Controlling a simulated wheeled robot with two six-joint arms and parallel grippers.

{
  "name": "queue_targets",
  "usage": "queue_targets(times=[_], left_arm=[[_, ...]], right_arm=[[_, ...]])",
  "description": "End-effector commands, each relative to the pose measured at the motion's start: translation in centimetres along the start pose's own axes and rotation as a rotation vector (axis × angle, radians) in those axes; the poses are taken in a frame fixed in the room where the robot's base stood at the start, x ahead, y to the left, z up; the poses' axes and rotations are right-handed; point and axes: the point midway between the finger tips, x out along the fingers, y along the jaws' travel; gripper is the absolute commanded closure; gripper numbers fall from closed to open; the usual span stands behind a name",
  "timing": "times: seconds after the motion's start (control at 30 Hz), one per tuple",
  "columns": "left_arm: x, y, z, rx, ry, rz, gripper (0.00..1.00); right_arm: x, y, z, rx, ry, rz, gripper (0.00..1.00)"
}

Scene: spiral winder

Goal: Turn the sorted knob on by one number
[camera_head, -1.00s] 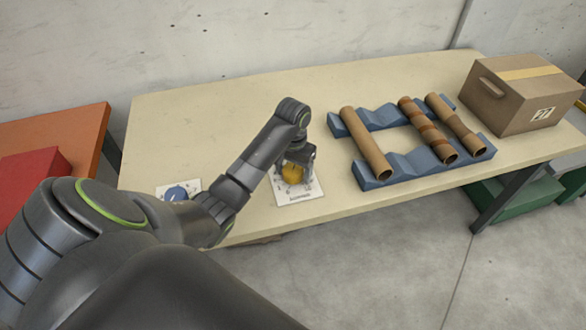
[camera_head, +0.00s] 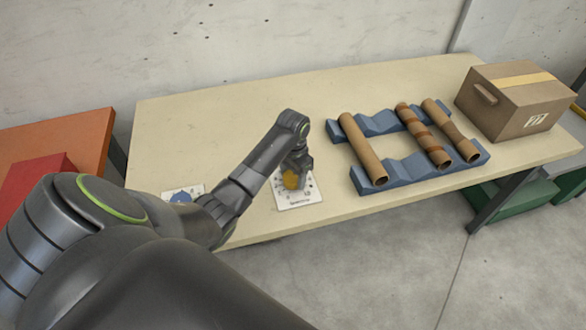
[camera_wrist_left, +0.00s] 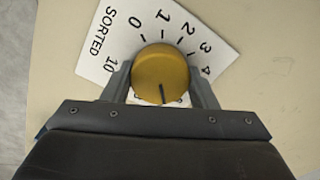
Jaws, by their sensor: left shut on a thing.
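The yellow sorted knob (camera_head: 291,180) stands on a white dial plate (camera_head: 303,199) near the table's front edge. In the left wrist view, the yellow knob (camera_wrist_left: 160,70) sits between the fingers of my left gripper (camera_wrist_left: 161,76), which is shut on it. A dark pointer line on the knob points down toward the gripper body. The plate shows SORTED and the marks 10, 0, 1, 2, 3 and 4; the number at the pointer is hidden by my gripper. In the head view my left gripper (camera_head: 296,165) covers part of the knob. My right gripper is out of view.
A blue knob (camera_head: 180,196) on another white plate is partly behind my left arm. Blue cradles (camera_head: 401,164) with brown tubes (camera_head: 362,148) lie to the right, and a cardboard box (camera_head: 518,98) beyond them. The table's back left is clear.

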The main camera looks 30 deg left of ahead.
Motion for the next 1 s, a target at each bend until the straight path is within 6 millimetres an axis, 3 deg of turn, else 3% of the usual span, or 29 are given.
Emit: queue_targets(times=[0.03,0.3,0.93,0.97,1.0], left_arm=[[-0.5,0.1,0.0,0.032,-0.002,0.002,0.7],[-0.3,0.1,0.0,0.176,-0.001,0.002,0.7],[0.0,0.0,-0.1,0.238,0.001,0.0,0.7],[0.0,0.0,-0.1,0.238,0.001,0.0,0.46],[0.0,0.0,-0.1,0.238,0.001,0.0,0.41]], right_arm=[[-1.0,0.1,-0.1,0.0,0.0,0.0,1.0],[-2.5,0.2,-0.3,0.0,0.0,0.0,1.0],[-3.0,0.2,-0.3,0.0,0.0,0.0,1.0],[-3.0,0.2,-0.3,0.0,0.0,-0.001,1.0],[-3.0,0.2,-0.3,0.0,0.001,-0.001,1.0]])
